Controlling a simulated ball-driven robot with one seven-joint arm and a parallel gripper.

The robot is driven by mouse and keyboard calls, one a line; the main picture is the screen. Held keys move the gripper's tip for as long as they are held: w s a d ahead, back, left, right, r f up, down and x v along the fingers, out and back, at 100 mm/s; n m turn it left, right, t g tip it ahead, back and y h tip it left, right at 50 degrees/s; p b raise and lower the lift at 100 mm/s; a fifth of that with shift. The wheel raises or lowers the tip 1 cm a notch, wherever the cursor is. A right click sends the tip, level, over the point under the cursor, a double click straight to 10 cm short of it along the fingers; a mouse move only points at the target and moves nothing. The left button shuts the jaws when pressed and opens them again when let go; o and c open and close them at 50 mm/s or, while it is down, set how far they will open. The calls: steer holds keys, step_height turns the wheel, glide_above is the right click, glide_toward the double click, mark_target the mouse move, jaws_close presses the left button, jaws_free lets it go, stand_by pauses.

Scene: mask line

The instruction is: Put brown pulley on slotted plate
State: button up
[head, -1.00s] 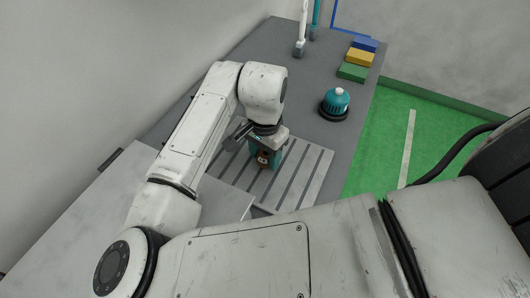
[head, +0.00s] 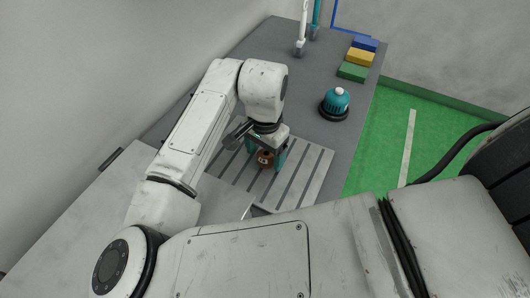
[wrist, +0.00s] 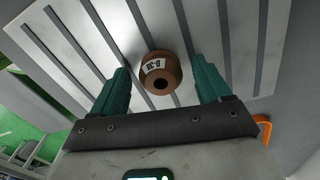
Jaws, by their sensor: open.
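The brown pulley (head: 265,158) rests on the slotted plate (head: 310,168), a light grey plate with dark parallel slots. In the wrist view the pulley (wrist: 160,72) shows a white label and a dark centre hole, and the plate (wrist: 115,20) lies under and around it. My gripper (wrist: 163,88) is open, with its two green fingers apart on either side of the pulley and a visible gap at each side. In the head view my gripper (head: 266,160) is over the plate, and my wrist hides part of the pulley's top.
Blue, yellow (head: 359,57) and green blocks lie at the back right. White and teal upright items (head: 301,30) stand at the back. The grey table between is clear.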

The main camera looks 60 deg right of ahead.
step_height(320, 180, up, 12)
steer(key=shift+f, duration=0.2)
steer(key=shift+s, duration=0.1)
stand_by(0.3)
